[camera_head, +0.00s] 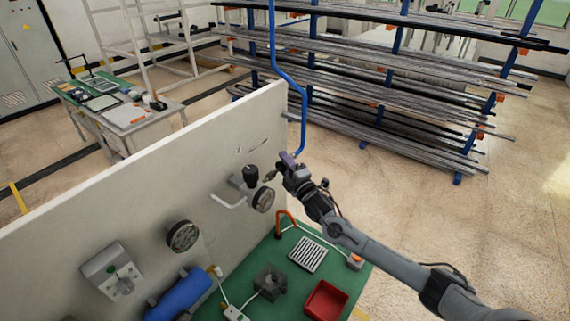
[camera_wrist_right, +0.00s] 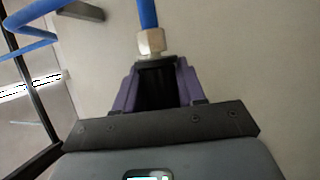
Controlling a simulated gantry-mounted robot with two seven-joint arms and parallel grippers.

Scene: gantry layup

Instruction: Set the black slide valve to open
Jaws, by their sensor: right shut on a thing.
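My right gripper (camera_head: 287,160) is at the right end of the upright pale panel, at the lower end of a blue pipe (camera_head: 303,110). In the right wrist view, its purple fingers (camera_wrist_right: 156,85) are shut on the sides of the black slide valve (camera_wrist_right: 157,83). A metal nut (camera_wrist_right: 151,43) joins the valve to the blue pipe above it. In the head view the gripper hides the valve, and I cannot tell its slide position. My left gripper is not in view.
The pale panel (camera_head: 120,180) carries a black-topped fitting (camera_head: 251,174), a round gauge (camera_head: 263,200) and another dial (camera_head: 183,236). Below is a green bench with a red tray (camera_head: 326,300), a grille (camera_head: 308,254) and an orange hook (camera_head: 285,222). A pipe rack (camera_head: 390,80) stands behind.

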